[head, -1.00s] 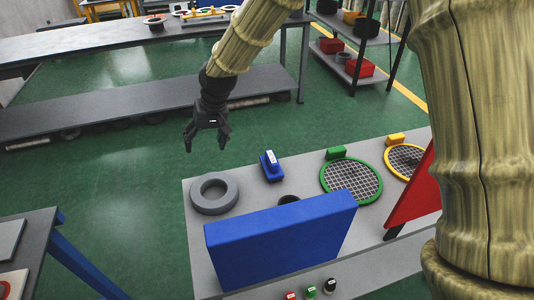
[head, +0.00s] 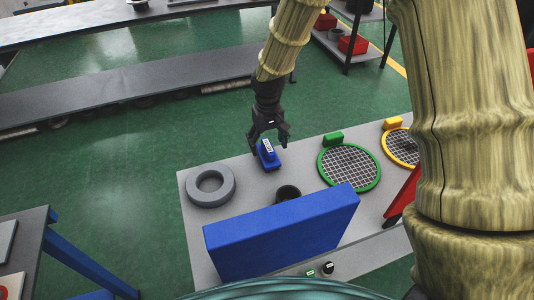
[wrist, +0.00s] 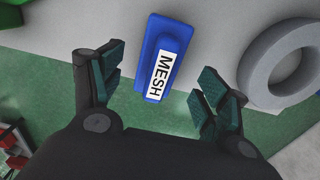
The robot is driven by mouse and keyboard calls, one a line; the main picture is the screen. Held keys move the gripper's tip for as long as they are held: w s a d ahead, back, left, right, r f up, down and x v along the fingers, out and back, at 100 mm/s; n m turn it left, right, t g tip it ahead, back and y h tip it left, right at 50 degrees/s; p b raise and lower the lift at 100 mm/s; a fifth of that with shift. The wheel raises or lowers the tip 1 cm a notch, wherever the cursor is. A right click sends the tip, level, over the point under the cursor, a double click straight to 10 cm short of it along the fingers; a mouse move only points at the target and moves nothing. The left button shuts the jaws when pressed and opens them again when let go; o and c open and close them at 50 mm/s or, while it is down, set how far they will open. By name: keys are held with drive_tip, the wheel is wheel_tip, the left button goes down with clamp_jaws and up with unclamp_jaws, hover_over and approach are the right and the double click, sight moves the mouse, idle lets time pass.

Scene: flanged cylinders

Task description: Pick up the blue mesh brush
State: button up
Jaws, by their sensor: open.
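The blue mesh brush (head: 269,159) stands near the back edge of the grey table, between the grey ring and the green-rimmed mesh disc. In the wrist view the brush (wrist: 163,58) shows a white label reading MESH and lies ahead of the fingers, roughly midway between them. My gripper (head: 269,146) is at the brush in the head view and partly overlaps it there. In the wrist view my gripper (wrist: 160,88) is open, with one finger on each side of the brush's near end and a gap to each. Nothing is held.
A grey ring (head: 211,169) lies left of the brush. A green-rimmed mesh disc (head: 349,168) lies to the right, with a yellow-rimmed one (head: 403,147) beyond. A dark cup (head: 288,193) and a tall blue panel (head: 283,236) stand in front.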

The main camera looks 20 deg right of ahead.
sight(268, 145)
drive_tip(key=shift+f+p, duration=1.1)
drive_tip(key=shift+f, duration=1.55)
drive_tip(key=shift+c, duration=0.2)
drive_tip(key=c, duration=1.3)
drive_tip(key=shift+o, duration=0.2)
drive_tip(key=shift+r, duration=0.2)
wheel_tip(268, 145, up, 18)
drive_tip(key=b, duration=0.4)
drive_tip(key=shift+f, duration=0.15)
